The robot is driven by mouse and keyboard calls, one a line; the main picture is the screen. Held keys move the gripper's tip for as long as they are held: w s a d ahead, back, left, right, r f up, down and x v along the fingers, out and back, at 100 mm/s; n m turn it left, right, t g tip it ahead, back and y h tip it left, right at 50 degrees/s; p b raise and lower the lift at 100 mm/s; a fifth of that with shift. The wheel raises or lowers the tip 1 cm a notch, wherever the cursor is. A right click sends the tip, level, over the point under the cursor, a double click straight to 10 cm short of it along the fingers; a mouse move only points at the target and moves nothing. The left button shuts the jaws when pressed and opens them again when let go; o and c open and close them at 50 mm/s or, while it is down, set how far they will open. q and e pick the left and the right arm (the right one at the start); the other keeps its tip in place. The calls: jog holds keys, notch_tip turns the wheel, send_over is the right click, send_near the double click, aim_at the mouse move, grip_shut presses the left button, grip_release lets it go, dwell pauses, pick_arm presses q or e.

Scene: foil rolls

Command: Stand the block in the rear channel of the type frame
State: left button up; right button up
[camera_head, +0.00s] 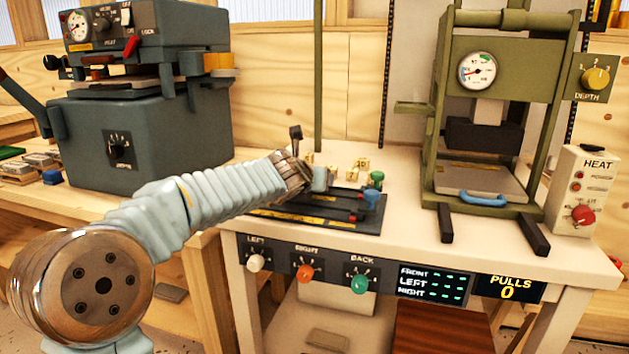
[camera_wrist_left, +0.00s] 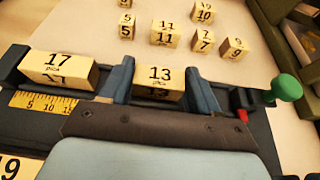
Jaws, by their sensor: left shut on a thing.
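My left gripper (camera_wrist_left: 163,88) is shut on a cream block marked 13 pica (camera_wrist_left: 160,75), with one blue-grey finger on each side of it. The type frame (camera_wrist_left: 20,75) is dark, with a yellow ruler strip (camera_wrist_left: 45,102). The held block is over the frame, roughly in line with a block marked 17 (camera_wrist_left: 58,68); I cannot tell whether it touches the channel floor. In the head view the left gripper (camera_head: 319,180) is over the rear part of the frame (camera_head: 330,222), and the held block cannot be made out. My right gripper is not in view.
Several loose numbered blocks, including 11 (camera_wrist_left: 164,34), stand on the table behind the frame. A green knob (camera_wrist_left: 287,88) is at the frame's right end. A block marked 19 (camera_wrist_left: 18,167) is nearer. A green press (camera_head: 490,110) stands right, a dark heater machine (camera_head: 140,110) left.

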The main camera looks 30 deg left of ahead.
pick_arm(q)
jog(key=shift+f, duration=0.2)
jog(key=o, duration=1)
jog(key=shift+r, duration=0.1)
jog(key=shift+s+r, duration=0.1)
jog(key=shift+r, duration=0.1)
jog(key=p+v, duration=0.1)
jog(key=v, duration=1.1)
